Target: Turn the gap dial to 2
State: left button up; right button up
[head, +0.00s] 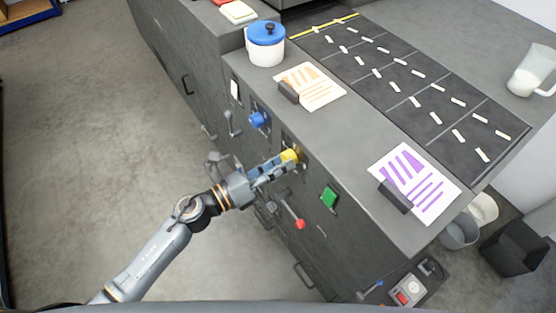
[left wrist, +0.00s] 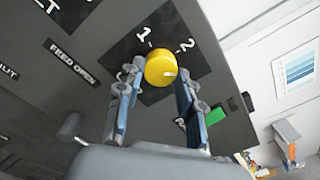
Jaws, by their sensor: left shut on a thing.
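The yellow dial (head: 290,155) is on the front panel of the grey machine. It also shows in the left wrist view (left wrist: 161,68), on a dark plate marked with a white 1 (left wrist: 141,33) and a white 2 (left wrist: 185,45). My left gripper (head: 284,162) reaches it from the front, and its two fingers (left wrist: 159,76) are shut on the dial, one on each side. I cannot make out a pointer on the dial, so its setting is unclear. My right gripper is not in view.
A blue knob (head: 257,119) is left of the dial and a green switch (head: 330,197) right of it. A red-tipped lever (head: 299,223) sticks out below. A blue-lidded pot (head: 266,44) and cards (head: 310,86) are on top. Floor at left is clear.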

pick_arm(q)
jog(key=shift+n+p, duration=1.75)
jog(key=shift+n, duration=2.55)
jog(key=o, duration=1.2)
jog(key=v, duration=1.2)
jog(key=shift+s+r, duration=0.1)
jog(key=shift+s, duration=0.05)
